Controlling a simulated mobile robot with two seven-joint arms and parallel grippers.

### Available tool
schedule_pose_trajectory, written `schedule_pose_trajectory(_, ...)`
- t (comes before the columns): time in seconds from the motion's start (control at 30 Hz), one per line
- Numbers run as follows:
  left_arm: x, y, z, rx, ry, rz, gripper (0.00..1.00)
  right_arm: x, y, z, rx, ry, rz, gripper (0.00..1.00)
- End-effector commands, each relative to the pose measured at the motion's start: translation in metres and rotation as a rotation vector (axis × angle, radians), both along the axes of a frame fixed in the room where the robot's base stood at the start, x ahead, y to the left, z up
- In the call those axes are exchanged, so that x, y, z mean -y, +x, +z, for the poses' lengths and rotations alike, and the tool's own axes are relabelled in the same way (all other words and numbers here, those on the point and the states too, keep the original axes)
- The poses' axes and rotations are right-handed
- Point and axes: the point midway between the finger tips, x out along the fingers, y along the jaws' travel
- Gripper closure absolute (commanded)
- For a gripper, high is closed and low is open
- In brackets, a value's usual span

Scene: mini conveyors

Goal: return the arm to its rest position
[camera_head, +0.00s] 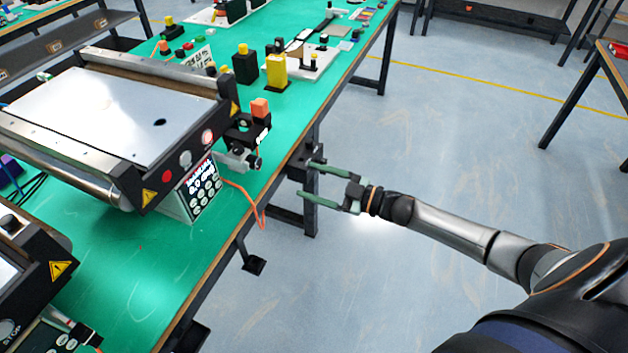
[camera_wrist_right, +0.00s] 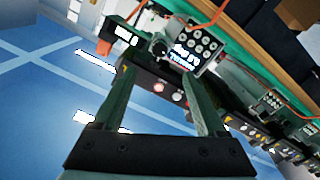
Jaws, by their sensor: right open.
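My right gripper (camera_head: 308,181) reaches in from the right of the head view. Its two green fingers are spread apart with nothing between them. It hangs over the floor just beyond the edge of the green table (camera_head: 150,270), apart from it. In the right wrist view the open fingers (camera_wrist_right: 165,75) frame a control panel and conveyor parts in the distance. My left gripper does not show in either view.
A mini conveyor (camera_head: 95,110) with a keypad box (camera_head: 192,195) stands on the table left of the gripper. An orange cable (camera_head: 245,200) hangs near the table edge. A yellow block (camera_head: 276,72) stands farther back. The blue-grey floor (camera_head: 440,130) around the arm is clear.

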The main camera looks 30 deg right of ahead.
Motion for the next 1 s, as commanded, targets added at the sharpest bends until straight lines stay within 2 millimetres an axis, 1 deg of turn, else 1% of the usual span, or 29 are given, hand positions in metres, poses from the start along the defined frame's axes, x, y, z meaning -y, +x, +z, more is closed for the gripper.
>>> schedule_pose_trajectory(0.27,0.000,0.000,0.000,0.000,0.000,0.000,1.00,-0.002,-0.001,-0.002,-0.004,0.003,-0.003,0.26)
schedule_pose_trajectory(0.37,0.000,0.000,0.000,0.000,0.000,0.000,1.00,-0.014,-0.009,-0.015,-0.036,0.024,-0.028,0.26)
schedule_pose_trajectory(0.43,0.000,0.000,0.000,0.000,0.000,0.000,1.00,-0.029,-0.021,-0.032,-0.085,0.051,-0.070,0.26)
schedule_pose_trajectory(0.47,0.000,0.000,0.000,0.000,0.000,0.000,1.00,-0.037,-0.028,-0.041,-0.115,0.066,-0.095,0.26)
schedule_pose_trajectory(0.57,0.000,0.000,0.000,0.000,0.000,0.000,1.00,-0.063,-0.059,-0.073,-0.241,0.110,-0.199,0.26)
schedule_pose_trajectory(0.6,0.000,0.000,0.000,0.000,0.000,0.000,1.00,-0.071,-0.074,-0.085,-0.301,0.124,-0.245,0.26)
schedule_pose_trajectory(0.67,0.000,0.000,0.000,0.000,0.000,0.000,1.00,-0.081,-0.099,-0.103,-0.396,0.141,-0.314,0.26)
schedule_pose_trajectory(0.7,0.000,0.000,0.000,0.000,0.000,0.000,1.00,-0.086,-0.115,-0.113,-0.460,0.148,-0.357,0.26)
schedule_pose_trajectory(0.77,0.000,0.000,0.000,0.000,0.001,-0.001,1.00,-0.091,-0.140,-0.126,-0.554,0.154,-0.417,0.26)
schedule_pose_trajectory(0.8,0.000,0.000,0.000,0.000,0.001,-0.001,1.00,-0.094,-0.157,-0.134,-0.616,0.156,-0.451,0.26)
schedule_pose_trajectory(0.9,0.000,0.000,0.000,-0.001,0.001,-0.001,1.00,-0.096,-0.193,-0.148,-0.744,0.154,-0.519,0.26)
schedule_pose_trajectory(1.0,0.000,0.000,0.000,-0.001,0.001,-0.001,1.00,-0.098,-0.217,-0.156,-0.831,0.149,-0.561,0.26)
